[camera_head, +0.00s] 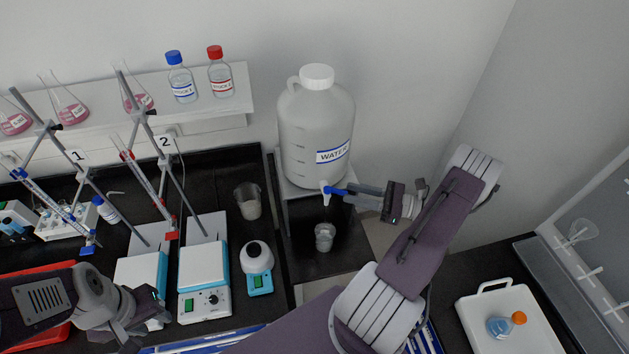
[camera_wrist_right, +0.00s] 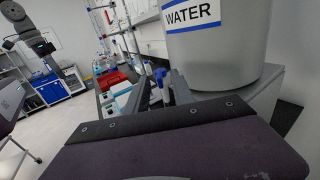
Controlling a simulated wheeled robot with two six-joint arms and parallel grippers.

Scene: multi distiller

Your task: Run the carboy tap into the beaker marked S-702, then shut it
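The white carboy (camera_head: 316,125) labelled WATER stands on a raised stand, and its label also shows in the right wrist view (camera_wrist_right: 192,14). Its white tap (camera_head: 325,188) has a blue handle (camera_head: 337,191). A small beaker (camera_head: 325,237) stands on the dark surface below the tap; I cannot read its marking or tell its fill. Another beaker (camera_head: 248,201) stands to the left on the bench. My right gripper (camera_head: 350,194) is at the handle. Its fingers are apart with the blue handle (camera_wrist_right: 160,76) between their tips. My left gripper (camera_head: 146,310) is low at left, away from the carboy.
Hotplates (camera_head: 204,284) and burette stands fill the bench at left. A shelf (camera_head: 205,103) above holds flasks and two reagent bottles. A small white-topped device (camera_head: 258,258) stands near the stand. A white tray (camera_head: 505,330) with an orange-stoppered flask is at lower right.

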